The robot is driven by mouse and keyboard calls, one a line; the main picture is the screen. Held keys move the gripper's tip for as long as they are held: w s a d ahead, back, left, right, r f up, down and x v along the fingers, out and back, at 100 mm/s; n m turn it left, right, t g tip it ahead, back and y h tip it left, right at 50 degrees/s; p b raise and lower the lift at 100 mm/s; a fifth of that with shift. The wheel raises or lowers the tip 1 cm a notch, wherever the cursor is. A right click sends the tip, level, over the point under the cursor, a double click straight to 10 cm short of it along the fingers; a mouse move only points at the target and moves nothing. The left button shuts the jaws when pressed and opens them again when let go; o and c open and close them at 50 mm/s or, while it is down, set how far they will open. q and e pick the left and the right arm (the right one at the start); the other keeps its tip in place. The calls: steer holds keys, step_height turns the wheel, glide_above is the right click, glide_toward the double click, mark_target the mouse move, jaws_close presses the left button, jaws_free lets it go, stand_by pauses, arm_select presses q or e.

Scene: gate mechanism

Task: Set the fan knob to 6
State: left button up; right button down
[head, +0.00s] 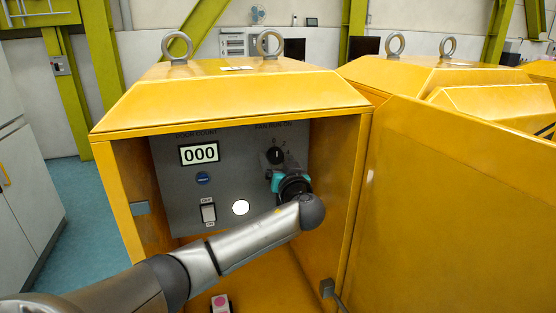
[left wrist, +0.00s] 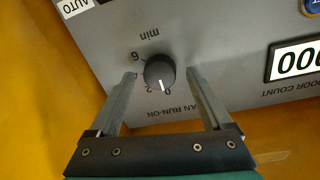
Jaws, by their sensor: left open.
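The fan knob (head: 275,156) is a round black dial with a white pointer line, on the grey panel (head: 235,165) inside the yellow cabinet. In the left wrist view the knob (left wrist: 160,73) appears upside down, with marks 0, 2 and 6 visible around it. Its pointer line is towards the 0 mark. My left gripper (head: 274,169) is at the panel just below the knob in the head view. In the left wrist view its open fingers (left wrist: 160,76) stand on either side of the knob, with gaps showing. My right gripper is not in view.
The panel also carries a door counter (head: 199,154) reading 000, a blue round badge (head: 203,179), a rocker switch (head: 208,213) and a white disc (head: 241,207). Cabinet side walls flank the panel. An open yellow door (head: 460,205) stands at the right.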

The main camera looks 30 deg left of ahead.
arm_select(q)
steer(key=shift+w+a, duration=0.15)
steer(key=shift+c, duration=0.4)
jaws_close()
